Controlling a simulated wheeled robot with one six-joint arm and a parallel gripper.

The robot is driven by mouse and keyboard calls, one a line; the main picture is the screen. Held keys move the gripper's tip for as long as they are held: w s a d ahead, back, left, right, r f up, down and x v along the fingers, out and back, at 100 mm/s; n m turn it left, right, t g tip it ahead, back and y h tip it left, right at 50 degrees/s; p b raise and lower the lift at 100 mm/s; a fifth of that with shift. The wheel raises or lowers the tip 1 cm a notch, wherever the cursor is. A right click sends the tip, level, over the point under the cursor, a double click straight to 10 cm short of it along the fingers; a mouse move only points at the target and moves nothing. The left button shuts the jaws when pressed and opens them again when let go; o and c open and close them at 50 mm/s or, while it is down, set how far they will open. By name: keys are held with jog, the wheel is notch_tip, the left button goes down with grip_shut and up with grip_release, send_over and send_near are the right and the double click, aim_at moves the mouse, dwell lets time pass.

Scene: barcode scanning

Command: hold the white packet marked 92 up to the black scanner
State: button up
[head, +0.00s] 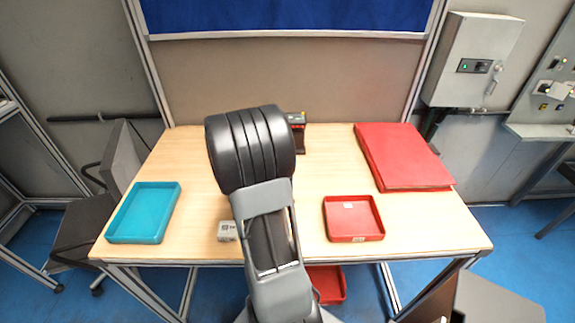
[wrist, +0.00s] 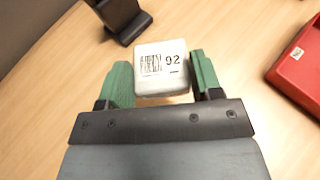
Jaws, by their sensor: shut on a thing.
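The white packet marked 92 (wrist: 163,68) sits between the green fingers of my gripper (wrist: 160,63) in the wrist view. My gripper is shut on it, and its barcode and number face the wrist camera. The black scanner (head: 299,135) stands at the back of the table in the head view, partly hidden by my arm. A black stand (wrist: 122,18), which looks like the scanner's lower part, shows beyond the packet to the upper left in the wrist view, apart from it. In the head view my arm hides the gripper and the held packet.
Another small pale packet (head: 227,231) lies near the front edge of the wooden table (head: 310,235). A teal tray (head: 145,213) is at the left. A red tray (head: 353,219) and a large red box (head: 400,157) are at the right.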

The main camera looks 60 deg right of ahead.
jog(key=shift+s+d+f+m+g, duration=0.25)
jog(key=shift+s+d+g, duration=0.1)
jog(key=shift+s, duration=0.15)
jog(key=shift+s+d+f+m+g, duration=0.25)
jog(key=shift+s+d, duration=0.1)
jog(key=shift+s, duration=0.15)
jog(key=shift+s+d+f+b, duration=0.1)
jog(key=shift+d+f+b, duration=0.1)
jog(key=shift+b, duration=0.2)
jog(key=shift+w+d+f+b, duration=0.45)
jog(key=shift+d+f, duration=0.2)
jog(key=shift+f, duration=0.1)
jog(key=shift+w+d+f+b, duration=0.45)
jog(key=shift+d+f, duration=0.15)
jog(key=shift+f, duration=0.1)
jog(key=shift+w+d+f+b, duration=0.45)
jog(key=shift+d+f, duration=0.2)
jog(key=shift+f, duration=0.1)
jog(key=s+a+r+p, duration=0.7)
jog(key=a+r, duration=0.3)
jog(key=shift+s+a, duration=0.3)
jog(key=shift+a, duration=0.05)
